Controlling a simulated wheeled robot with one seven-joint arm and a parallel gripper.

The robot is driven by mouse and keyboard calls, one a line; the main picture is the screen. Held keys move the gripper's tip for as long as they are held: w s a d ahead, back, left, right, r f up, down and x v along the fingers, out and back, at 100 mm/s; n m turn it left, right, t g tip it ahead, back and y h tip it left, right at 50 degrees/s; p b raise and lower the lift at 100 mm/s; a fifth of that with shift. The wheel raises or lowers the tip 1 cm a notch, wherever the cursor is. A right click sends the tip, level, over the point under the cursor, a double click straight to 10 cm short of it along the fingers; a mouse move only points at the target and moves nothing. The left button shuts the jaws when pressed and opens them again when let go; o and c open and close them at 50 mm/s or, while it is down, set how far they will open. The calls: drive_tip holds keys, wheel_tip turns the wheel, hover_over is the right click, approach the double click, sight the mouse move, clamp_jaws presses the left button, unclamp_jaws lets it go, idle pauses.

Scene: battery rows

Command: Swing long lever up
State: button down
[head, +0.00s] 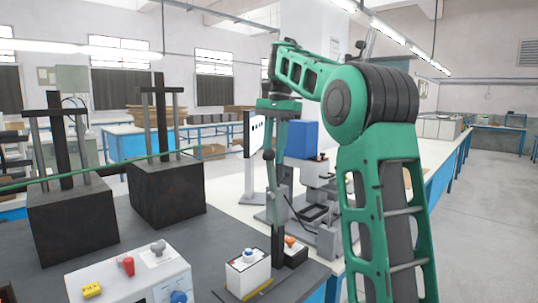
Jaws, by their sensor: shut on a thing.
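A long dark upright bar (278,225), which looks like the long lever, rises from the front bench beside two small boxes. Its upper part meets my gripper (277,122), which hangs at the end of my green arm, in the middle of the view. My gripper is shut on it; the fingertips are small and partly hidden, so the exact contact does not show. A thinner grey rod with a dark rounded knob (268,155) stands close beside the bar, and I cannot tell whether they are joined.
A white box with a blue knob (248,268) and a dark box with an orange knob (294,252) flank the bar's foot. Two black blocks with posts (72,222) (166,190) stand left. A white control panel (130,280) is in front. Grey machinery (325,205) stands behind.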

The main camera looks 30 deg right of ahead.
drive_tip(key=shift+s+d, duration=0.2)
drive_tip(key=shift+d, duration=0.1)
drive_tip(key=c, duration=1.5)
unclamp_jaws()
drive_tip(key=shift+s+r, duration=0.1)
drive_tip(key=shift+c, duration=0.2)
drive_tip(key=shift+o, duration=0.8)
drive_tip(key=shift+s+d+r, duration=0.1)
drive_tip(key=shift+s+d, duration=0.05)
drive_tip(key=shift+d, duration=0.15)
wheel_tip(320, 180, up, 7)
drive_tip(key=shift+w+d, duration=0.2)
drive_tip(key=shift+w, duration=0.1)
drive_tip(key=shift+r, duration=0.15)
